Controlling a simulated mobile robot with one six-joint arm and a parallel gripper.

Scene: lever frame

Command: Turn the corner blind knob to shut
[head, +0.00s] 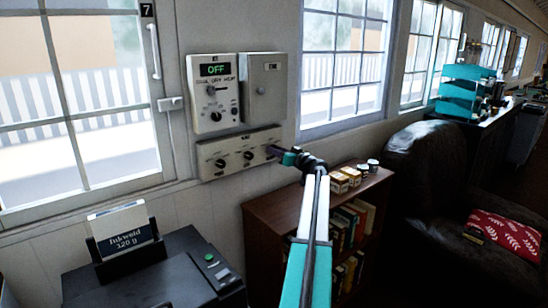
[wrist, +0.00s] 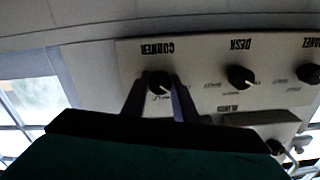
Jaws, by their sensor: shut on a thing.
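The corner blind knob (wrist: 159,82) is a round black knob with a pale pointer line, under the label CORNER in the upside-down wrist view. It is the right-end knob of the pale blinds panel (head: 232,160) on the wall in the head view, where my gripper hides it. My gripper (head: 273,151) reaches the panel's right end. In the wrist view its two dark fingers (wrist: 160,92) stand on either side of the knob and are shut on it. The pointer tilts towards the lower right there; the small position marks are too blurred to read.
The desk knob (wrist: 241,78) sits beside the corner knob. A box with an OFF display (head: 215,70) and a grey cover box (head: 263,88) are above the panel. A bookshelf (head: 270,210) with small boxes stands below right. Windows flank the panel.

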